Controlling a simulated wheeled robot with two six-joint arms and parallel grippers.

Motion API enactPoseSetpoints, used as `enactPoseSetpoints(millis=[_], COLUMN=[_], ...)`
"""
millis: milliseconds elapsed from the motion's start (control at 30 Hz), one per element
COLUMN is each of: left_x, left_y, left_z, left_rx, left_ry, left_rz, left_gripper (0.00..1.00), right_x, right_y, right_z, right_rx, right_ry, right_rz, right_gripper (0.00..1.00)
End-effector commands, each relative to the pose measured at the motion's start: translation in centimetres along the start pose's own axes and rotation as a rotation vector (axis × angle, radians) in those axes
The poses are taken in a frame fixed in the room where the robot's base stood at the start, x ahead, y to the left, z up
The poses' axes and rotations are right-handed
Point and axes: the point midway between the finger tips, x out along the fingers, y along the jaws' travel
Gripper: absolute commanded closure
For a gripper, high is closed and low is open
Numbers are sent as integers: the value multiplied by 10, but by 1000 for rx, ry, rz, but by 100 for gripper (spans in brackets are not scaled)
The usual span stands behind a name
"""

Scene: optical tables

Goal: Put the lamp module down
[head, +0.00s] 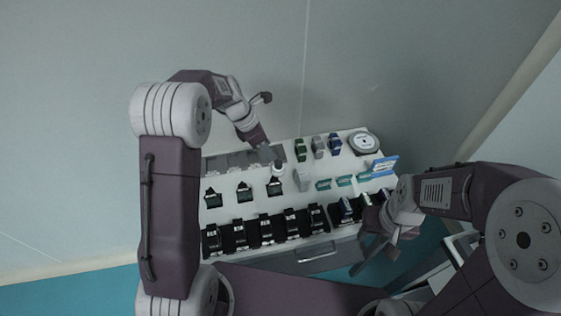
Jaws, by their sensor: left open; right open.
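My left gripper (268,154) reaches down over the back middle of a white board (228,216). Just below its fingertips is a small white-topped piece (278,168) above a black holder (275,188). This may be the lamp module, but it is too small to be sure. I cannot tell whether the fingertips touch it. The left jaws look open, though the fingers are small in view. My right gripper (378,250) is open and empty at the front right of the board, with its fingers pointing down and left.
Several black modules (240,234) line the board's front. Two more black holders (244,193) stand behind them at left. Green and grey pieces (318,146) and a round white device (363,143) are at the back right. A blue-white card (384,166) stands near the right arm.

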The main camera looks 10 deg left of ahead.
Motion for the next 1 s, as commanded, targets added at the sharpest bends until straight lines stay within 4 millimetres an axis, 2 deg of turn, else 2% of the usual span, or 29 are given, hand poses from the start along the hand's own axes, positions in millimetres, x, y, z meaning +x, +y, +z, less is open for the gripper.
enactPoseSetpoints(millis=[133,333,500,600,833,867,1000], left_x=[25,40,72,83,86,86,86], left_y=[-1,-2,-6,-5,-5,-5,-5], left_z=[-2,-1,-4,-3,-3,-3,-3], left_rx=[0,2,2,3,2,2,2], left_ry=[3,2,4,3,2,2,2], left_rz=[-3,-1,-3,-1,1,1,1], left_gripper=[50,50,50,50,50,53,92], right_x=[4,5,10,10,10,10,10], right_y=[0,0,0,0,0,0,0], right_z=[0,0,1,1,1,1,1], right_rx=[0,0,0,0,0,0,0], right_ry=[0,0,0,0,0,0,0], right_rz=[0,0,0,0,0,0,0], right_gripper=[54,54,54,54,54,54,54])
